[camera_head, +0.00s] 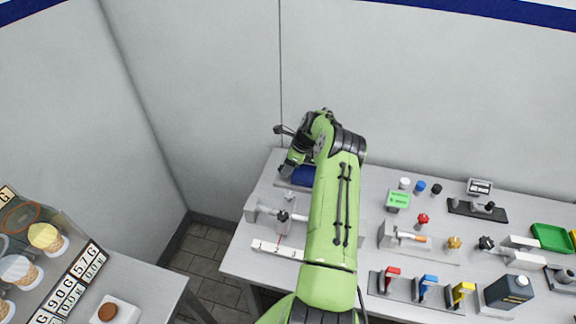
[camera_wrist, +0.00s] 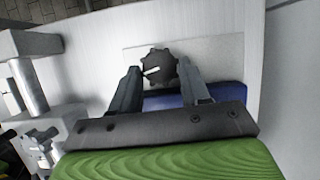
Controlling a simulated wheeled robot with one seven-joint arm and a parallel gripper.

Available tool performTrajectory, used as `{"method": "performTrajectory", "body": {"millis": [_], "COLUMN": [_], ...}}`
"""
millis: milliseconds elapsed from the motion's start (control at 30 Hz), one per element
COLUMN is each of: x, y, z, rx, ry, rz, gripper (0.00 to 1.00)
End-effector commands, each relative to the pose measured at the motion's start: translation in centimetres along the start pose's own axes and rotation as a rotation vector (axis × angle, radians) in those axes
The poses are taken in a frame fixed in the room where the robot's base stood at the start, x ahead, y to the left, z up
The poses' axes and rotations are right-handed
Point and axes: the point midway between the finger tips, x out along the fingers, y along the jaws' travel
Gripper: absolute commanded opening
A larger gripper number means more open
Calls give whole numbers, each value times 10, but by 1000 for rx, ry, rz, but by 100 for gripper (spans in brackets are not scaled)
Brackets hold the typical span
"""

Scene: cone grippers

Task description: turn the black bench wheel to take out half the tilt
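The black wheel (camera_wrist: 158,65) is a knob with a scalloped edge and a white mark pointing left. It sits on a pale plate in the wrist view. My gripper (camera_wrist: 159,68) has one finger on each side of it, with the fingertips very near its rim. I cannot tell if they press on it. A blue part (camera_wrist: 170,101) shows beyond the fingers, below the wheel. In the head view my gripper (camera_head: 292,166) is at the table's far left corner, by the blue part (camera_head: 302,176). The wheel is not clearly visible there.
A metal clamp-like fixture (camera_wrist: 32,75) stands close at the left in the wrist view. Walls close off the back.

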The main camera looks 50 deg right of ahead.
Motion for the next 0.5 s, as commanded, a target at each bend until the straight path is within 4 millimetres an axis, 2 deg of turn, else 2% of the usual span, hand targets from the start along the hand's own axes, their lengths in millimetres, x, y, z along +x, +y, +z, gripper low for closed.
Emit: {"method": "performTrajectory", "body": {"millis": [33,100,500], "x": [0,0,0], "y": [0,0,-2], "z": [0,0,0], "rx": [0,0,-117], "ry": [0,0,0], "rz": [0,0,48], "gripper": [22,15,15]}}
